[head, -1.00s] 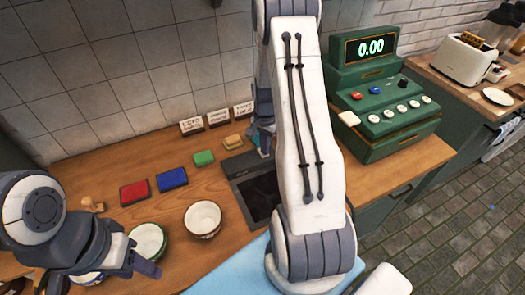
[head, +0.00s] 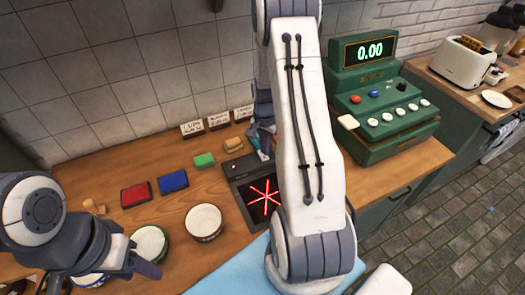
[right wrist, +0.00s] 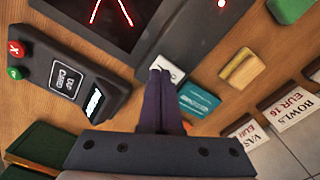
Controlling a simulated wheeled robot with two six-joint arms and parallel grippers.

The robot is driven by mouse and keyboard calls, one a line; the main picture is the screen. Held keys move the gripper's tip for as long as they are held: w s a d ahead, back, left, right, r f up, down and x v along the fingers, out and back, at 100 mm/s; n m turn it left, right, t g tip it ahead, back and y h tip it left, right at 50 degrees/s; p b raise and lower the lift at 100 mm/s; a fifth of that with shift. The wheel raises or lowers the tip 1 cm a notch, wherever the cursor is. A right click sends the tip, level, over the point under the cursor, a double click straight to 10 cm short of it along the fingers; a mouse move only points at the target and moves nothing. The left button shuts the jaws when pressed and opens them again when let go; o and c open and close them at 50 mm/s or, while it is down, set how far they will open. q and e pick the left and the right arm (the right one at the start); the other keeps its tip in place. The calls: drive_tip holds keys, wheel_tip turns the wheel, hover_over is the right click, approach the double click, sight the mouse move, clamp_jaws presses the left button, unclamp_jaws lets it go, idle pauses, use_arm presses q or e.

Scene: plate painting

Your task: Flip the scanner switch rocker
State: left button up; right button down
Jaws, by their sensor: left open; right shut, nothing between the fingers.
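The scanner (head: 240,178) is a dark flat unit on the wooden counter, partly hidden by my right arm in the head view. Its glass shows bright crossing red lines, and a small red lamp glows near its far edge. In the right wrist view the scanner (right wrist: 188,38) fills the top. A small white rocker switch (right wrist: 174,73) sits at its edge, partly covered by the fingers. My right gripper (right wrist: 160,72) is shut and empty, its tips at the rocker; I cannot tell if they touch. My left gripper (head: 118,268) is open and empty at lower left, by the bowls.
A card reader (right wrist: 70,75) stands beside the scanner, and a teal card (right wrist: 198,100) lies near the fingers. Red (head: 135,194), blue (head: 173,181) and green (head: 204,160) blocks lie left of the scanner. Bowls (head: 203,222) stand in front. A green register (head: 385,110) is at right.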

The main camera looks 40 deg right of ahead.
sight(265, 157)
wheel_tip(265, 157, up, 5)
drive_tip(key=p, duration=0.3)
idle(0.6)
drive_tip(key=s+a+r+n+b, duration=0.15)
drive_tip(key=a+r+n, duration=0.3)
drive_tip(key=a, duration=0.55)
drive_tip(key=a+r+n+b, duration=0.25)
drive_tip(key=a+n, duration=0.25)
drive_tip(key=a, duration=0.6)
drive_tip(key=s+a+r+n+b, duration=0.1)
drive_tip(key=s+a+n, duration=0.5)
drive_tip(key=s, duration=0.4)
drive_tip(key=s+a+r+n+y+b, duration=0.1)
drive_tip(key=s+a+r+n+b, duration=0.1)
drive_tip(key=s+a+n, duration=0.4)
drive_tip(key=s+a, duration=0.1)
drive_tip(key=s, duration=0.2)
drive_tip(key=shift+s, duration=0.4)
